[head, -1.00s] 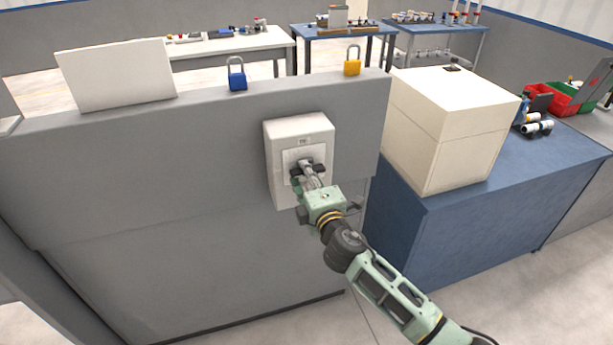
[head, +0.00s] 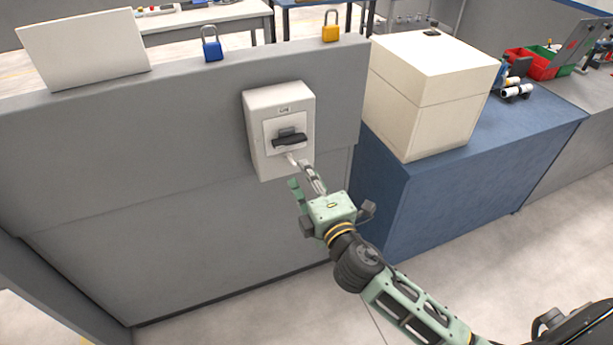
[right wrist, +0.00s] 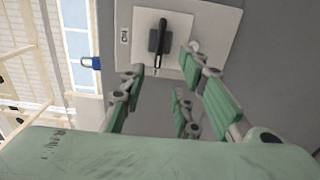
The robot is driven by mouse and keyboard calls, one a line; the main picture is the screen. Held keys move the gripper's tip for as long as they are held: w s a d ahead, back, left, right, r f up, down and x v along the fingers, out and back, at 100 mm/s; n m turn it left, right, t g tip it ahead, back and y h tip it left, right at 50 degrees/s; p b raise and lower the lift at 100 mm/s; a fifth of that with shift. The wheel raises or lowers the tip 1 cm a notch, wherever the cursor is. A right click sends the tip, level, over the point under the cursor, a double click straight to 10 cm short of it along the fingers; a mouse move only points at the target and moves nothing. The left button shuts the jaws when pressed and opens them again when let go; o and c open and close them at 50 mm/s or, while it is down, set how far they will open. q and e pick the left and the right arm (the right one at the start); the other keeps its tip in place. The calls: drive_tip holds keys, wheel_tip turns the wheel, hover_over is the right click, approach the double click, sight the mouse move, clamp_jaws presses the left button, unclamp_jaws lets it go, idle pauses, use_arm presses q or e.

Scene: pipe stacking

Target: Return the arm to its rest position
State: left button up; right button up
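My right gripper (head: 303,180) is in front of and just below a white switch box (head: 257,110) on the grey panel wall. In the right wrist view its green-padded fingers (right wrist: 168,88) are spread apart with nothing between them. The box's black handle (head: 289,141) lies about level in the head view, clear of the fingers. The handle also shows in the right wrist view (right wrist: 157,38), above the fingertips. My right arm reaches in from the lower right. My left gripper is not in view.
A blue padlock (head: 212,48) and a yellow padlock (head: 330,30) stand on the grey wall's top, near a white board (head: 85,50). A large cream box (head: 425,95) sits on the blue bench (head: 390,200) to the right. Open floor lies at the lower right.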

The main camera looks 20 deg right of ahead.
idle(0.3)
drive_tip(key=s+d+f+m+g+h, duration=0.1)
drive_tip(key=s+d+f+m+g, duration=0.15)
drive_tip(key=f, duration=0.95)
drive_tip(key=s+d+f+m+g, duration=0.1)
drive_tip(key=f+m+g, duration=0.15)
drive_tip(key=f, duration=0.95)
drive_tip(key=s+d+f+m+g, duration=0.1)
drive_tip(key=s+f+g, duration=0.1)
drive_tip(key=s+f, duration=0.45)
drive_tip(key=s+d+f+m+g, duration=0.1)
drive_tip(key=s+f+m+g, duration=0.15)
drive_tip(key=f, duration=0.75)
drive_tip(key=s+f+m+g, duration=0.2)
drive_tip(key=s+f, duration=0.4)
drive_tip(key=s, duration=0.6)
drive_tip(key=s+a+f+m+g+b, duration=0.1)
drive_tip(key=s+f+m+g, duration=0.2)
drive_tip(key=s+f, duration=0.4)
drive_tip(key=s+f+m+g, duration=0.2)
drive_tip(key=s+f, duration=0.5)
drive_tip(key=s, duration=1)
drive_tip(key=shift+s+a+f+m, duration=0.15)
drive_tip(key=shift+s+a+m, duration=0.05)
drive_tip(key=shift+m, duration=0.15)
drive_tip(key=shift+g, duration=0.25)
